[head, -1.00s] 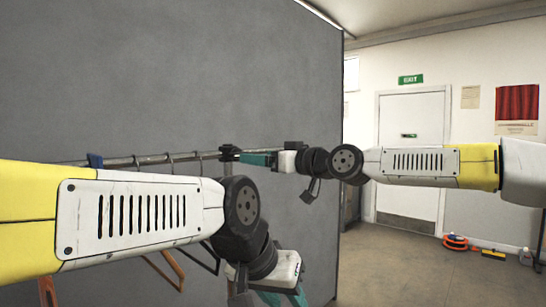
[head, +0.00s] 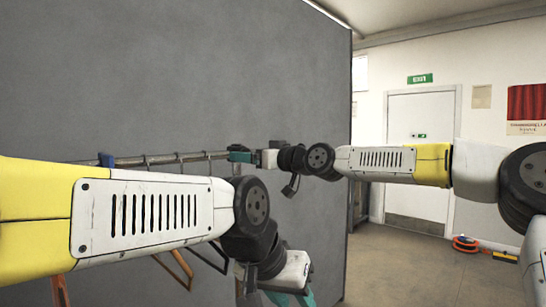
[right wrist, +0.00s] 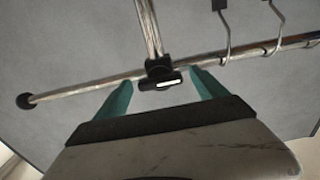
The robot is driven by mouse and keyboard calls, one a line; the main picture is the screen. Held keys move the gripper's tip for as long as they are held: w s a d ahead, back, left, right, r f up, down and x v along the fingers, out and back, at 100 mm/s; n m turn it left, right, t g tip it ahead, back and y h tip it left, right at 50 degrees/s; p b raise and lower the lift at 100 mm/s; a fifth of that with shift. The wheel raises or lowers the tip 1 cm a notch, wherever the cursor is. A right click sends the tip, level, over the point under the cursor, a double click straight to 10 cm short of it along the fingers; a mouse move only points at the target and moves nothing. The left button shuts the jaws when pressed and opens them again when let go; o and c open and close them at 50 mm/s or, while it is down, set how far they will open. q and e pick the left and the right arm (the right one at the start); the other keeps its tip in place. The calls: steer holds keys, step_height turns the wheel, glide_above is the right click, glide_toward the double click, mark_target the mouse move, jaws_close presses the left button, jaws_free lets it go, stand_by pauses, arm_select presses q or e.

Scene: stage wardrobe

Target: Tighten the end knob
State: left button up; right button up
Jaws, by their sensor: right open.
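A metal rail (right wrist: 85,92) crosses the right wrist view and meets an upright post (right wrist: 149,28) at a black clamp. A black knob with a pale stripe (right wrist: 158,83) sits at this joint, and a black ball (right wrist: 25,101) caps the rail's left end. My right gripper (right wrist: 160,86) is open, with one teal finger on each side of the knob. I cannot tell whether either finger touches it. In the head view my right gripper (head: 241,154) is at the rail's right end and hides the knob. My left gripper (head: 284,299) is low and partly cut off by the bottom edge.
Several hangers hang from the rail by hooks (right wrist: 226,40), and a blue piece (head: 106,160) sits on the rail at left. A large grey panel (head: 200,65) stands behind. Open floor (head: 390,265) and a white door (head: 417,160) lie to the right.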

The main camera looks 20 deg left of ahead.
steer(key=c, duration=1.4)
steer(key=shift+o, duration=0.2)
steer(key=shift+m, duration=9)
